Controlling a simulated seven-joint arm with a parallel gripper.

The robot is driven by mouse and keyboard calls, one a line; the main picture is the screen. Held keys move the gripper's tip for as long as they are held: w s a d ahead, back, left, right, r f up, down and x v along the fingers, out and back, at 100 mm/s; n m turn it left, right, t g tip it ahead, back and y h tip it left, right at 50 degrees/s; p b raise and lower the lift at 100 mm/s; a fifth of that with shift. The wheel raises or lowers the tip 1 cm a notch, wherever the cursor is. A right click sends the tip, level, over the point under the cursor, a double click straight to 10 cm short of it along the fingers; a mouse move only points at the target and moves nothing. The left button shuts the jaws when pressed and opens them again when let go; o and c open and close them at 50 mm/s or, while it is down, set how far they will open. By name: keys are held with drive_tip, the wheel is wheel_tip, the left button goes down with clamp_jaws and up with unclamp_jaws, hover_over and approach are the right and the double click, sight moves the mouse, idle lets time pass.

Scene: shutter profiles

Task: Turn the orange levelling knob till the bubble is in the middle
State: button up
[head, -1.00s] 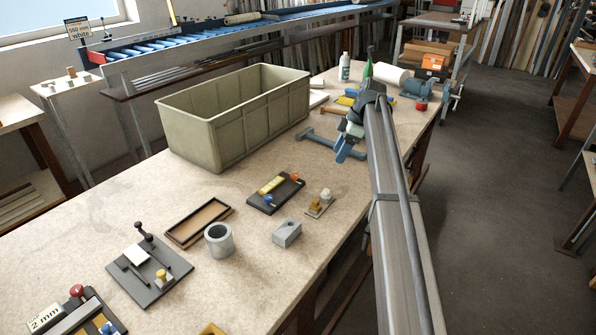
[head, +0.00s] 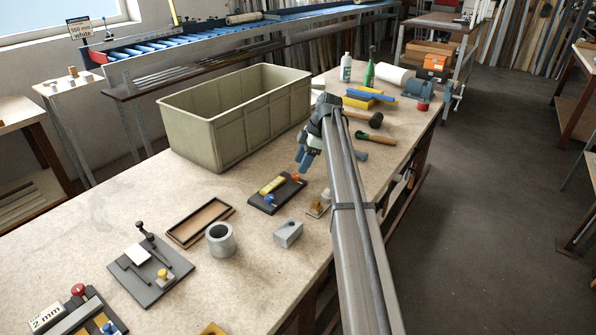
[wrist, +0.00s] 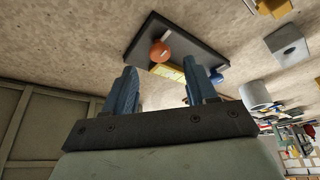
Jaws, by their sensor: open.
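The levelling fixture is a dark base (head: 257,205) on the bench with a yellow vial block (head: 271,185), an orange knob (head: 296,177) at its far right end and a blue knob (head: 269,200) nearer. The orange knob (wrist: 160,50) also shows in the wrist view, beyond my fingertips, with the yellow block (wrist: 167,72) and blue knob (wrist: 216,77) partly behind the right finger. My gripper (head: 303,161) is open and empty, its blue fingers above and just beyond the fixture's orange end. The gap between the fingers (wrist: 160,65) faces the orange knob. The bubble is too small to make out.
A large olive bin (head: 235,115) stands close behind, its wall beside my gripper in the wrist view. A grey block (head: 288,233), a grey ring (head: 220,239) and a brown tray (head: 199,222) lie nearer. A mallet (head: 375,120) lies to the right.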

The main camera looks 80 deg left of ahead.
sight(296, 175)
drive_tip(key=shift+x, duration=2.1)
drive_tip(key=shift+c, duration=0.2)
drive_tip(key=c, duration=1)
